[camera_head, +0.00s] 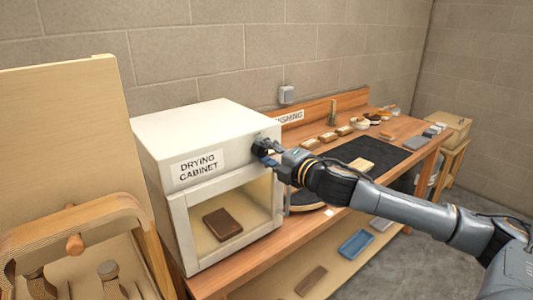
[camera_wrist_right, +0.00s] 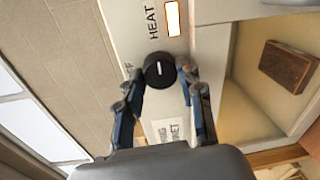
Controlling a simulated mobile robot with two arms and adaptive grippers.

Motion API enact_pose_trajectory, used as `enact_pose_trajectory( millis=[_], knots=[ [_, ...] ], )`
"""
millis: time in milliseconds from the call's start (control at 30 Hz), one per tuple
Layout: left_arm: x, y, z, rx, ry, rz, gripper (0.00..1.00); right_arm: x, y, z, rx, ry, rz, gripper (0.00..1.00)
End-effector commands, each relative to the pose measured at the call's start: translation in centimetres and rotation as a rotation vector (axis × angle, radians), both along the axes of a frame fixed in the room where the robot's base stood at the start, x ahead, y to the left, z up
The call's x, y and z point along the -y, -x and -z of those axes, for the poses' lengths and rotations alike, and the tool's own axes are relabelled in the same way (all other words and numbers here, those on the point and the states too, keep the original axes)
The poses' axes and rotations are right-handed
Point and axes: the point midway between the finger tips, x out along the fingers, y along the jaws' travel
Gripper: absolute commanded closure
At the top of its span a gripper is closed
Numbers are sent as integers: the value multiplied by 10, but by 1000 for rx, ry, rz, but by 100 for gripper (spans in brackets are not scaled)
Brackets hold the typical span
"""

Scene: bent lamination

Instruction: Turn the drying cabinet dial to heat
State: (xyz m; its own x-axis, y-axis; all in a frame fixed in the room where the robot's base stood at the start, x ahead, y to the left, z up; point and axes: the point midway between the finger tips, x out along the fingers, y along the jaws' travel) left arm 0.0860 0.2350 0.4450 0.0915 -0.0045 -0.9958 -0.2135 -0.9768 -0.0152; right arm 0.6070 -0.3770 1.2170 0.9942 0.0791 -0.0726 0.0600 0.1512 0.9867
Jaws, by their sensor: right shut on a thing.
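The white drying cabinet (camera_head: 200,125) stands on the wooden bench, its label (camera_head: 200,166) on the upper front panel. Its black round dial (camera_wrist_right: 159,70) has a short white mark on its face. The word HEAT (camera_wrist_right: 153,22) is printed on the panel beyond the dial, and a partly hidden label ending in F is near the left finger. My right gripper (camera_head: 264,152) is at the panel's right end, and its fingers are closed on both sides of the dial in the wrist view (camera_wrist_right: 160,77). The head view largely hides the dial. My left gripper is out of view.
A brown block (camera_head: 222,224) is visible behind the cabinet's window. A dark mat (camera_head: 378,153) and several small items lie on the bench right of the cabinet. A wooden bent form (camera_head: 75,240) stands at the left. A wall (camera_head: 220,50) is behind the cabinet.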

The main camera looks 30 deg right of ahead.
Motion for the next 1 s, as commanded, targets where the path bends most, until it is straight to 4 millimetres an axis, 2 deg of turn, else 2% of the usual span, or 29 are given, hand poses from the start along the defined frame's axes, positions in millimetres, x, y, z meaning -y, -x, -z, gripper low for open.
enact_pose_trajectory(
  millis=[367, 400, 500, 1000],
  knots=[
    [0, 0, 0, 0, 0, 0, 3, 1, 0, -2, 3, -6, 4, 94],
    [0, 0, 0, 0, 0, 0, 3, 1, 0, -2, 3, -6, 4, 61],
    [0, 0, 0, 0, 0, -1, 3, 1, 0, -2, 2, -5, 3, 40],
    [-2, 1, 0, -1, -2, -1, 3, 0, 0, 0, 0, -5, 0, 40]
  ],
)
